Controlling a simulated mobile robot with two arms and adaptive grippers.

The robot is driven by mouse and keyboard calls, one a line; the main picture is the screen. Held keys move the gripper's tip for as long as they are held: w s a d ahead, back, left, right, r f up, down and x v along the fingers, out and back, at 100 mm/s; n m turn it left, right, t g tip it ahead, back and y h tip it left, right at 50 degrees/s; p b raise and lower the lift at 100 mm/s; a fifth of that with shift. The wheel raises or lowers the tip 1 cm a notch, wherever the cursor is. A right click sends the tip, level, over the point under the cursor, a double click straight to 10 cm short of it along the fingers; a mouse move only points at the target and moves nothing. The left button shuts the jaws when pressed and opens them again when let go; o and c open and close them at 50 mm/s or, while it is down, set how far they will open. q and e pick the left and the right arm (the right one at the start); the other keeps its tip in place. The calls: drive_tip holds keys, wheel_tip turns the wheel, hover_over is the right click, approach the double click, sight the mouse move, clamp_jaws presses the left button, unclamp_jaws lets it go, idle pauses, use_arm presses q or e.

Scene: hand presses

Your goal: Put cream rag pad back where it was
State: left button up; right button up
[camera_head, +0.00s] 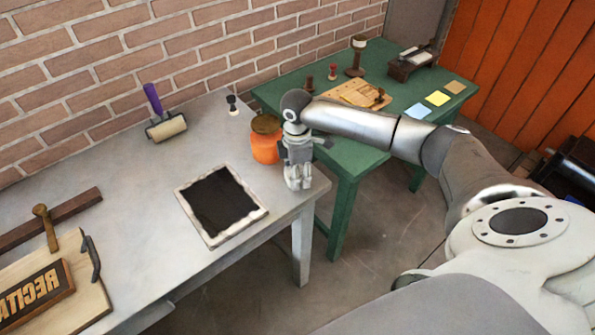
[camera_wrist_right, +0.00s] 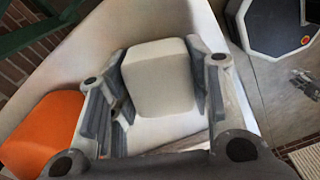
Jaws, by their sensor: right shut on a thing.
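The cream rag pad (camera_wrist_right: 158,78) is a pale rounded block between the two fingers of my right gripper (camera_wrist_right: 158,85) in the wrist view. In the head view my right gripper (camera_head: 298,183) points down at the right front corner of the grey table (camera_head: 160,185). It is shut on the pad, which I cannot clearly make out there behind the fingers. I cannot tell whether the pad touches the tabletop. My left gripper is not in view.
An orange jar (camera_head: 265,145) stands close beside my right gripper, to its left. A black inked slab (camera_head: 220,202), a purple-handled roller (camera_head: 165,126) and a wooden type board (camera_head: 75,300) lie on the grey table. A green table (camera_head: 345,152) stands behind right.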

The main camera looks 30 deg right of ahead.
drive_tip(key=o, duration=0.9)
drive_tip(key=shift+f, duration=0.1)
wheel_tip(320, 180, up, 12)
drive_tip(key=b, duration=0.1)
drive_tip(key=shift+r+b, duration=0.2)
drive_tip(key=shift+b, duration=0.1)
